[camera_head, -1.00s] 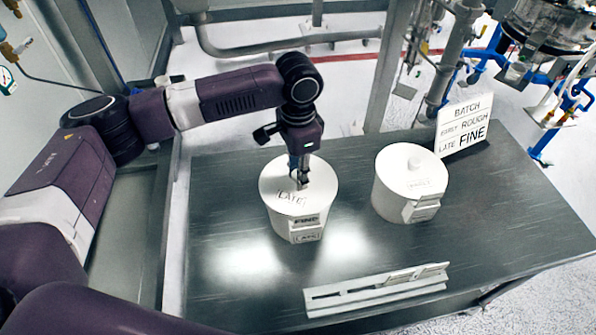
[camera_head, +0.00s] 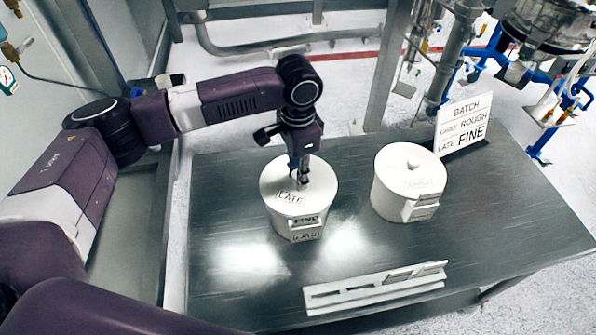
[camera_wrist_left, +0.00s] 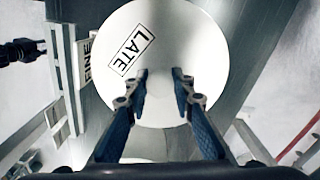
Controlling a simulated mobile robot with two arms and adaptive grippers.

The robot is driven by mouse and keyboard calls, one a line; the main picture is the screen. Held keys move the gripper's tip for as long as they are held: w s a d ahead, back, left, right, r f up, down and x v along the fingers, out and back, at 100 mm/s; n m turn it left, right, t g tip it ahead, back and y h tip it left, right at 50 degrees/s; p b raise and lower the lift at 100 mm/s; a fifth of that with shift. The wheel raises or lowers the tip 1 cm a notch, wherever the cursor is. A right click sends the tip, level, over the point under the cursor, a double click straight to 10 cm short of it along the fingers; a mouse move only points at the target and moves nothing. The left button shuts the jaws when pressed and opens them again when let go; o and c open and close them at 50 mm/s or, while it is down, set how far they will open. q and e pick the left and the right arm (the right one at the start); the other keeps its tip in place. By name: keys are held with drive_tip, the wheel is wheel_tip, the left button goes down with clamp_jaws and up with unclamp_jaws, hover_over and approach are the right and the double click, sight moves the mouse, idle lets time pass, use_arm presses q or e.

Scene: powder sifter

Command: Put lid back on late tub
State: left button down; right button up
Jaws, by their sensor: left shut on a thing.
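The late tub (camera_head: 297,229) is a white round tub with FINE and LATE labels on its front, on the dark table left of centre. Its white lid (camera_head: 277,187), marked LATE, sits on top of the tub and looks level; the lid also fills the middle of the left wrist view (camera_wrist_left: 185,50). My left gripper (camera_head: 299,181) points straight down over the lid, its fingers shut on the lid's knob, which they mostly hide. In the left wrist view its two fingertips (camera_wrist_left: 160,75) stand either side of the lid's middle. My right gripper is not in view.
A second white tub (camera_head: 390,200) with its lid on stands to the right. A sign (camera_head: 463,124) reading BATCH, EARLY ROUGH, LATE FINE stands at the back right. A white slotted rack (camera_head: 375,289) lies at the table's front. The table (camera_head: 500,220) is clear on the right.

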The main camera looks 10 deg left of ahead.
use_arm(q)
drive_tip(key=shift+p, duration=0.65)
idle(0.6)
drive_tip(key=shift+f, duration=0.1)
drive_tip(key=c, duration=1.1)
unclamp_jaws()
drive_tip(key=shift+r+p, duration=0.75)
drive_tip(key=shift+r, duration=2.8)
drive_tip(key=shift+c, duration=0.3)
